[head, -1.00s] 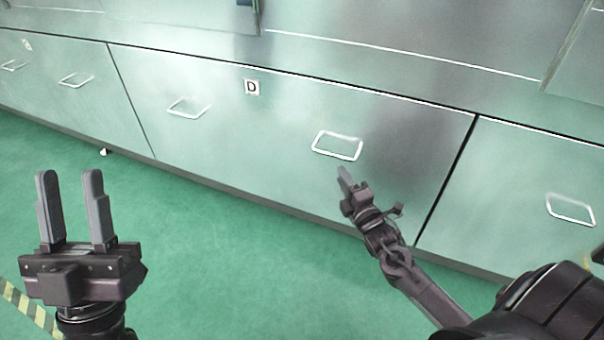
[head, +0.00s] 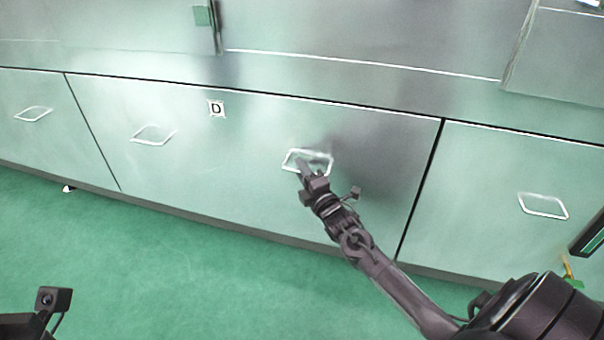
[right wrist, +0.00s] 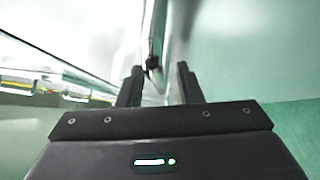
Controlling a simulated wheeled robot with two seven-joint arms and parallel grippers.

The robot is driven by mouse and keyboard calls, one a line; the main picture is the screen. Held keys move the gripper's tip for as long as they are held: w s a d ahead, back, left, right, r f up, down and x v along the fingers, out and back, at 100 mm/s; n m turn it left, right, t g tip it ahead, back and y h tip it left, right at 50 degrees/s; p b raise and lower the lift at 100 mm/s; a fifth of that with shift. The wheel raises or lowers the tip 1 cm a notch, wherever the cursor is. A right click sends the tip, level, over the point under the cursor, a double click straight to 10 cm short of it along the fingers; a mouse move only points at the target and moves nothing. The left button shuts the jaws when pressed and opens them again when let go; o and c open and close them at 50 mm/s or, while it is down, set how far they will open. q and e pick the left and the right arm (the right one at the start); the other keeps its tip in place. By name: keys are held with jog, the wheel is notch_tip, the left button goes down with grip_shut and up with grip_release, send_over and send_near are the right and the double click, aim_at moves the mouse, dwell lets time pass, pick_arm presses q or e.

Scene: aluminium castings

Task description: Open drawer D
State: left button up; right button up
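Drawer D (head: 250,150) is a wide pale metal front with a "D" label (head: 216,108) near its top edge. It looks shut, flush with its neighbours. It has a left handle (head: 152,135) and a right handle (head: 318,154), both pale loops. My right gripper (head: 303,168) is at the right handle, overlapping its lower left part. In the right wrist view its two fingers (right wrist: 159,85) stand apart, with a thin upright edge showing between them. I cannot tell whether they touch the handle. Of my left arm only a dark piece shows at the bottom left corner; its fingers are out of view.
A neighbouring drawer with a handle (head: 543,206) is on the right, another with a handle (head: 33,114) on the left. A cabinet face rises above. The green floor (head: 180,270) in front is clear. A dark-framed object (head: 590,232) is at the right edge.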

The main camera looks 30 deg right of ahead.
grip_shut()
jog(key=shift+s+a, duration=0.1)
jog(key=shift+a, duration=0.05)
dwell(0.4)
